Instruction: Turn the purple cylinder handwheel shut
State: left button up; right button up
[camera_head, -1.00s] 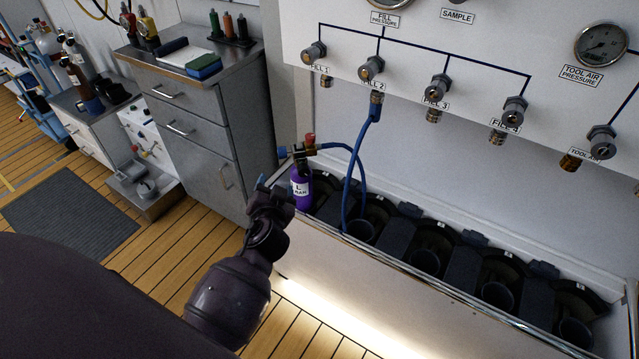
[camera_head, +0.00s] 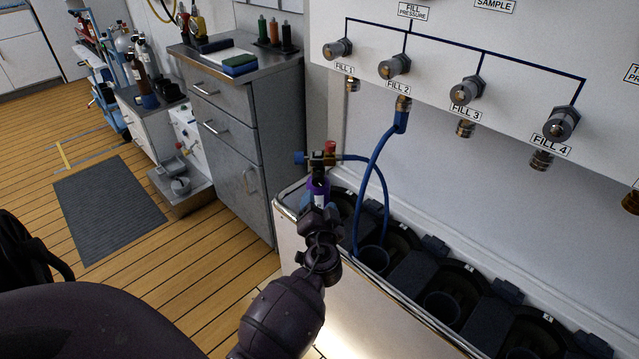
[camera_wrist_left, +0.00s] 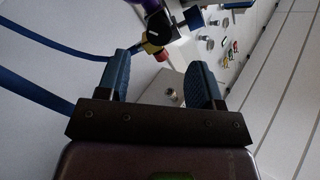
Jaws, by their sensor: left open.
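The purple cylinder (camera_head: 318,189) stands at the left end of the rack in the head view, largely hidden behind my left gripper. On its valve are a blue knob (camera_head: 299,158) on the left and a red cap (camera_head: 331,146) on top. A blue hose runs from the valve's right side. In the left wrist view, the purple cylinder (camera_wrist_left: 151,5), the blue knob (camera_wrist_left: 193,18) and the red cap (camera_wrist_left: 163,56) show beyond the fingertips. My left gripper (camera_wrist_left: 161,75) is open and empty, apart from the valve. It also shows in the head view (camera_head: 319,213), just in front of the cylinder.
The fill panel (camera_head: 430,60) with several valves is at the right. The blue hose (camera_head: 369,190) loops from FILL 2 down to the rack (camera_head: 400,310). A grey drawer cabinet (camera_head: 235,140) stands behind left.

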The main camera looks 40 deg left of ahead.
aim_at(317, 184)
pick_arm(q)
jog(key=x, duration=0.8)
jog(key=shift+w+a, duration=0.25)
jog(key=c, duration=0.9)
